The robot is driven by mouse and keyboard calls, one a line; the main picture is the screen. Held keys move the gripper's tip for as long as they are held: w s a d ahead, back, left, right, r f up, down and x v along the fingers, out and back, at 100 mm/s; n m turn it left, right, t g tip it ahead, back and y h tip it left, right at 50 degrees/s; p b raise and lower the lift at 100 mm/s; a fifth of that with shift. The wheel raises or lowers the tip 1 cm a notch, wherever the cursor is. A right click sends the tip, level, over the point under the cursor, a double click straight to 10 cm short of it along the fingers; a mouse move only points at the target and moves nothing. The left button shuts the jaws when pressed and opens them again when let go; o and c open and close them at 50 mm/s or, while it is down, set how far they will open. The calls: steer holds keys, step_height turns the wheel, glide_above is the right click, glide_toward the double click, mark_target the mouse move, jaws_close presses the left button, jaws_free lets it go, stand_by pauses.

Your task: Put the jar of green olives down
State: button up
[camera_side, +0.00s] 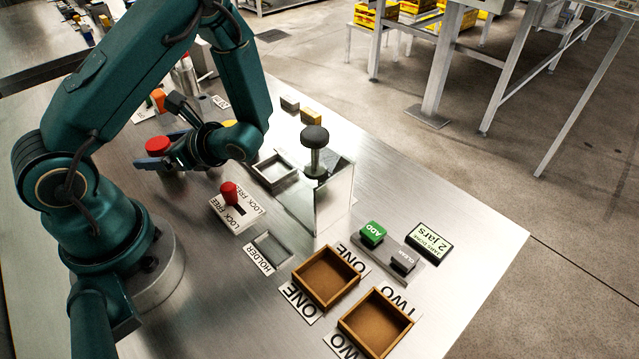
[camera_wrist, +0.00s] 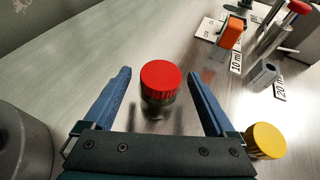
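A jar with a red lid (camera_wrist: 160,78) stands upright on the steel table in the wrist view, with dark green showing under the lid. I take it for the jar of green olives. Its red lid also shows in the side view (camera_side: 158,144). My gripper (camera_wrist: 160,74) is open, with one blue finger on each side of the jar and a visible gap to both. In the side view my gripper (camera_side: 160,161) is low over the table at that jar. The jar's lower part is mostly hidden there.
A yellow-lidded jar (camera_wrist: 265,141) stands close to my right finger. An orange block (camera_wrist: 230,35) and a grey block (camera_wrist: 265,72) stand beyond. In the side view are a red-knobbed lever (camera_side: 229,192), the HOLDER tray (camera_side: 252,246), two brown trays (camera_side: 322,306) (camera_side: 408,318) and a clear panel (camera_side: 335,195).

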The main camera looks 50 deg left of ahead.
steer(key=v, duration=0.5)
steer(key=shift+w+d+r, duration=0.1)
steer(key=shift+w, duration=0.05)
step_height(320, 180, up, 6)
steer(key=d+r+n+t+h, duration=0.2)
steer(key=d+n+t+h, duration=0.3)
steer(key=d, duration=0.3)
steer(key=d+r+n+t+h, duration=0.2)
steer(key=d+n+t+h, duration=0.3)
steer(key=d+n+h, duration=0.2)
steer(key=shift+w+d+r+n, duration=0.15)
steer(key=shift+d+r+n, duration=0.2)
steer(key=shift+n, duration=0.15)
steer(key=shift+o, duration=0.6)
steer(key=shift+w+d+r+t, duration=0.15)
steer(key=shift+d+r+t, duration=0.15)
steer(key=shift+t, duration=0.1)
steer(key=shift+n, duration=0.3)
